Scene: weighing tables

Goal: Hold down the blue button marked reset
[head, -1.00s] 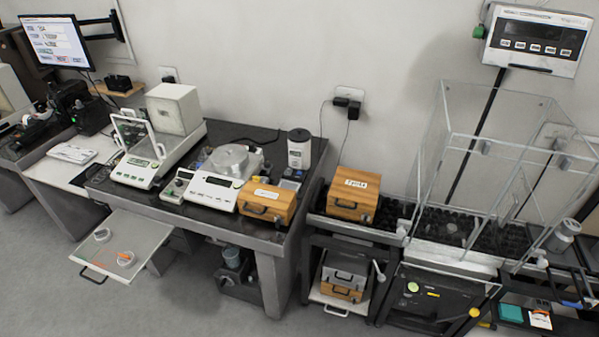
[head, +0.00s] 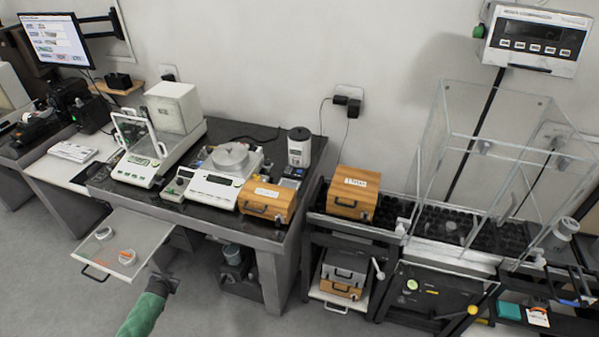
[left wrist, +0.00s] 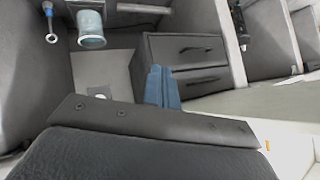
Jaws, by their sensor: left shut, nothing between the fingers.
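I cannot make out a blue button marked reset in either view; labels on the devices are too small to read. The wall monitor (head: 52,40) shows a screen with small blue and red patches at the left. My left gripper (head: 172,279) is low at the front, below and right of the pulled-out shelf, apart from the devices. In the left wrist view its blue-grey fingers (left wrist: 163,88) are together and empty, pointing toward the space under the table. My right gripper is not in view.
Balances (head: 212,187) and a wooden case (head: 267,201) stand on the dark table. The pulled-out shelf (head: 150,230) holds two small round dishes. A clear enclosure (head: 480,150) stands at the right, below a wall display (head: 537,38). Drawers (left wrist: 187,55) show under the table.

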